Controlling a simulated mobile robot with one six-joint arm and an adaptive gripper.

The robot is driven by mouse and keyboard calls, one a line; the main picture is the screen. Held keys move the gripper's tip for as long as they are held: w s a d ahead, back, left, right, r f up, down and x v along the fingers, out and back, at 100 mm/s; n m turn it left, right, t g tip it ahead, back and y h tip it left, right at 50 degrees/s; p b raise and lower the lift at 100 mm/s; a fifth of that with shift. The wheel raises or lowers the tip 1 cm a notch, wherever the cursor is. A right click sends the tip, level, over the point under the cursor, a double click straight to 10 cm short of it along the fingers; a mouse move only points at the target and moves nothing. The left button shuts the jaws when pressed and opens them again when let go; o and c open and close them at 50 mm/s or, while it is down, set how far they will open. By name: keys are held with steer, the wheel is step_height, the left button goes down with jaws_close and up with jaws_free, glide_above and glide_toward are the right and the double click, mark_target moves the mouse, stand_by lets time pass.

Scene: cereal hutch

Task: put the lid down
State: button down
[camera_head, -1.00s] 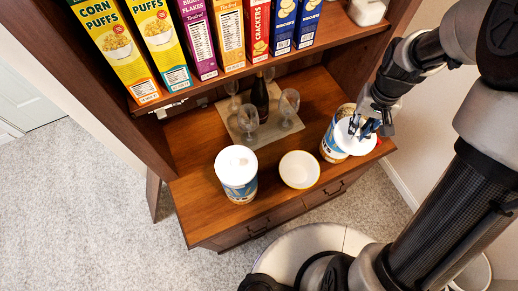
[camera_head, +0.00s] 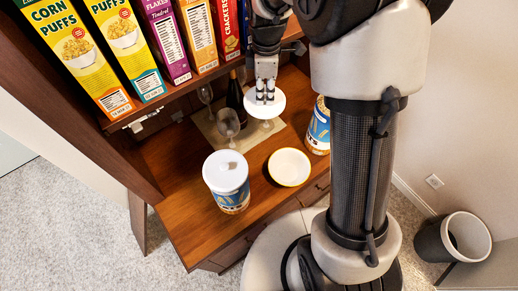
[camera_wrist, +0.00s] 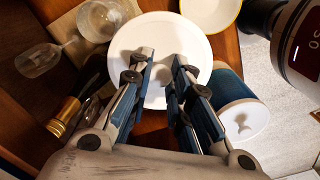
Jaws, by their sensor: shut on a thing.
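My gripper (camera_head: 265,92) is shut on a round white lid (camera_head: 264,107) and holds it roughly level, its flat top facing up. In the wrist view the lid (camera_wrist: 182,32) lies between and beyond my fingers (camera_wrist: 160,75). In the head view it appears in front of the glasses and mat at the middle of the counter; how high it hangs is hard to tell. The right canister (camera_head: 319,132), blue and tan, stands to the right with its top seemingly uncovered and partly hidden by my arm. The left canister (camera_head: 229,198) wears a white knobbed lid, also in the wrist view (camera_wrist: 240,118).
A white bowl (camera_head: 289,166) stands between the canisters. Wine glasses (camera_head: 229,122) and a dark bottle (camera_head: 236,95) stand on a mat, close to the lid. Cereal boxes (camera_head: 130,35) fill the shelf above. The wooden counter (camera_head: 180,155) has bare room at the left.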

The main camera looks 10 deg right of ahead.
steer(key=n, duration=0.2)
steer(key=shift+w+r+n, duration=0.3)
steer(key=shift+w, duration=0.1)
steer(key=shift+f, duration=0.35)
step_height(320, 180, down, 27)
steer(key=b, duration=0.8)
steer(key=shift+f+b, duration=0.45)
steer(key=shift+f, duration=0.05)
steer(key=c, duration=1.5)
jaws_free()
steer(key=shift+r, duration=0.15)
